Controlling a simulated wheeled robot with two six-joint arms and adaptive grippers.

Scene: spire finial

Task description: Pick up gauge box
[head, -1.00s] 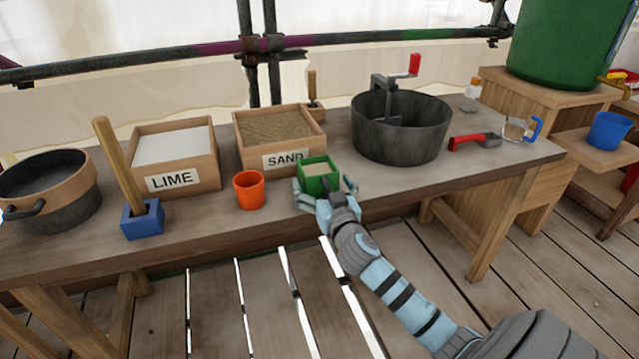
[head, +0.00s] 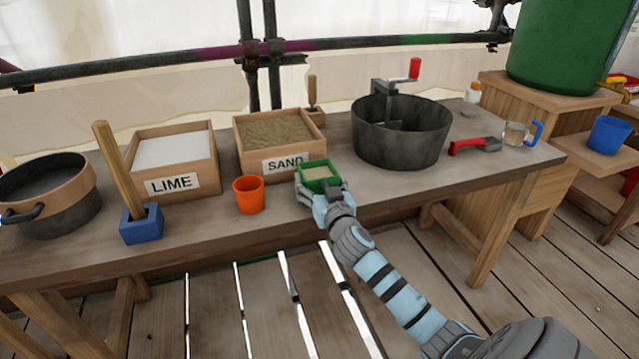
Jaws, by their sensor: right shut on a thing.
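The gauge box appears to be the small green open box (head: 319,174) with pale sand-coloured contents, at the front of the workbench below the sand box. My right gripper (head: 320,190) comes up from the lower right and is shut on the green box, with fingers at its left and right sides. I cannot tell whether the box's underside touches the bench, as the gripper hides it. My left gripper is not in view.
The workbench (head: 215,240) holds an orange cup (head: 249,195) just left, a sand box (head: 280,142) behind, a lime box (head: 174,165), a blue block with a wooden handle (head: 141,224), a dark mixing drum (head: 401,131), and a red-handled tool (head: 474,146). Bare bench lies right of the gripper.

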